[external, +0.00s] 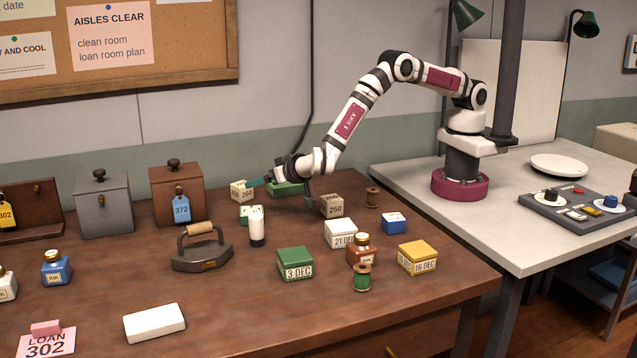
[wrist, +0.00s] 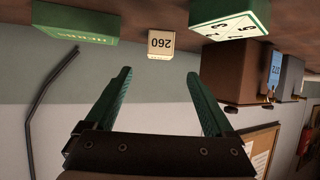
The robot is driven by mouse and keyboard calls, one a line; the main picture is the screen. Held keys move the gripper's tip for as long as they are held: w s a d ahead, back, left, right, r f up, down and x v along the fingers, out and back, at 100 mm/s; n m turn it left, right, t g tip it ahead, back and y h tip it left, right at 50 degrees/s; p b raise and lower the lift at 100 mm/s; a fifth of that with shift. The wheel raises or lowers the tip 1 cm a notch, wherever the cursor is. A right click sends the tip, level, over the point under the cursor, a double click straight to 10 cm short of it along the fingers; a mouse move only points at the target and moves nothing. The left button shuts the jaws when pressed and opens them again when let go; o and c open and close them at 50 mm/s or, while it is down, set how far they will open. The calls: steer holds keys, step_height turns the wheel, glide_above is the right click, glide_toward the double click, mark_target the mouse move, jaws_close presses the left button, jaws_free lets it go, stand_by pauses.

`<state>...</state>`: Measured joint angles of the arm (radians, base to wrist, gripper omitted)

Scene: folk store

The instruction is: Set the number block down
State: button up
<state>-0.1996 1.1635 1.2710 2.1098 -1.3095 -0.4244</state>
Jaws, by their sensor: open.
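A cream number block marked 260 (external: 240,193) stands upright on the brown table at the back, left of a green box. My gripper (external: 258,182) is just to its right in the external view, with green fingers. In the wrist view, which is upside down, the block (wrist: 160,44) sits beyond the open fingertips (wrist: 159,74), roughly centred between them with a gap. Nothing is between the fingers. A second number block, marked 250 (external: 331,207), stands to the right, under my arm.
A green box (external: 287,188) is close behind my gripper; a green-and-white box (external: 245,215) is in front. A white-and-black cylinder (external: 257,228), an iron (external: 203,252) and a brown tagged canister (external: 178,190) stand nearby. The table's front middle has free room.

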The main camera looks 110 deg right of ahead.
steer(key=w+a+r+n+t+y, duration=0.1)
steer(key=w+a+r+t+y, duration=0.2)
steer(key=r, duration=0.3)
steer(key=w+a+r+n+t+y, duration=0.1)
steer(key=w+a+r+t+y, duration=0.15)
steer(key=r, duration=0.45)
steer(key=s+a+r+n+y, duration=0.5)
steer(key=s+a+r+y, duration=0.35)
steer(key=s+a, duration=0.2)
steer(key=s+d+f+g, duration=0.1)
steer(key=s+f+g, duration=0.1)
steer(key=s, duration=1)
steer(key=s+d+f+g, duration=0.1)
steer(key=s+g, duration=0.4)
steer(key=s, duration=0.8)
steer(key=s+d+f+n+g, duration=0.1)
steer(key=s+f+g, duration=0.1)
steer(key=s, duration=1.1)
steer(key=shift+d+f+g, duration=0.3)
steer(key=shift+d+g, duration=0.05)
steer(key=shift+g, duration=0.4)
